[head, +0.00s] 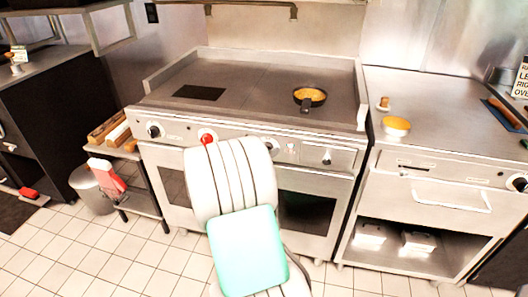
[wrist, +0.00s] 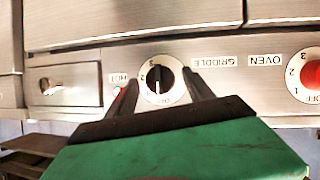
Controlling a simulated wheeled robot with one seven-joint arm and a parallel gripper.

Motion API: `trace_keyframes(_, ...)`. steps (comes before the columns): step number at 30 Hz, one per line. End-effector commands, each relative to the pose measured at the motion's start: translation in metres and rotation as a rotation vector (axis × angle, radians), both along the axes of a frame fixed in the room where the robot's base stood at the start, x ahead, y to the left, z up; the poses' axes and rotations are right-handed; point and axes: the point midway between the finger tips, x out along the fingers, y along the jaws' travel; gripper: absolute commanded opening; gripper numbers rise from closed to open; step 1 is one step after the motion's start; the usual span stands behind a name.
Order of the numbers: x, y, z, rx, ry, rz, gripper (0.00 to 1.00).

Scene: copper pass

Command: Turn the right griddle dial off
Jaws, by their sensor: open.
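The right griddle dial (wrist: 159,80) is a black knob on a white numbered plate, beside an inverted GRIDDLE label. In the wrist view a short pale mark shows on its lower half; I cannot tell its exact setting. In the head view the dial (head: 271,146) shows just right of my arm. My gripper (wrist: 161,76) is open, with one dark finger on each side of the dial. I cannot tell whether the fingers touch it. In the head view my arm hides the gripper.
A red oven dial (wrist: 312,75) is to the right in the wrist view. A HOT lamp (wrist: 118,91) sits close by the left finger. A pan (head: 310,97) of yellow food stands on the griddle top. A yellow bowl (head: 396,126) is on the right counter.

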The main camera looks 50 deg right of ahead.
Motion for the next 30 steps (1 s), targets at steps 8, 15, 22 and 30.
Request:
trace_keyframes(8, -0.005, 0.030, 0.016, -0.002, -0.002, 0.004, 0.61)
trace_keyframes(15, -0.015, 0.066, 0.032, 0.001, -0.001, 0.002, 0.61)
trace_keyframes(22, -0.017, 0.069, 0.033, 0.000, 0.000, -0.001, 0.61)
trace_keyframes(30, -0.012, 0.079, 0.040, 0.028, 0.003, 0.022, 0.61)
